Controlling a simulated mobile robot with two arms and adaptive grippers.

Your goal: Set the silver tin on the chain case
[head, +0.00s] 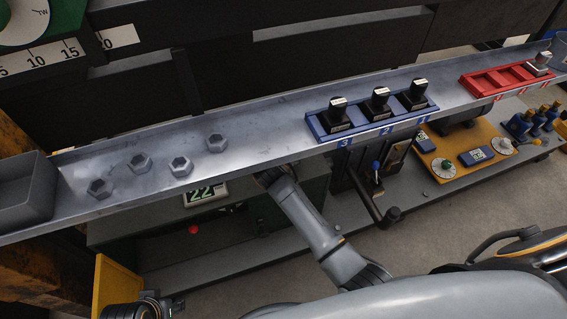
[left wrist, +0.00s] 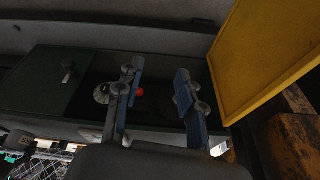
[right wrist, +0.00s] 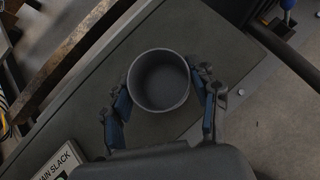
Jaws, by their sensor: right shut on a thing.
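The silver tin (right wrist: 160,105) is a round, open-topped grey cup in the right wrist view. My right gripper (right wrist: 163,84) is shut on it, one blue-padded finger on each side. Below it is the flat dark green top of what looks like the chain case (right wrist: 215,50); I cannot tell whether the tin touches it. In the head view the case (head: 150,236) shows below the shelf, and the shelf hides the tin and the right fingertips. My left gripper (left wrist: 158,88) is open and empty, its fingers apart in the left wrist view.
A long metal shelf (head: 255,140) crosses above, bearing several nuts, a blue rack (head: 355,126) and a red tray (head: 490,82). A CHAIN SLACK sign (right wrist: 60,162) stands beside the tin. A crank handle (head: 380,208) is to the right. A yellow panel (left wrist: 265,55) stands near my left gripper.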

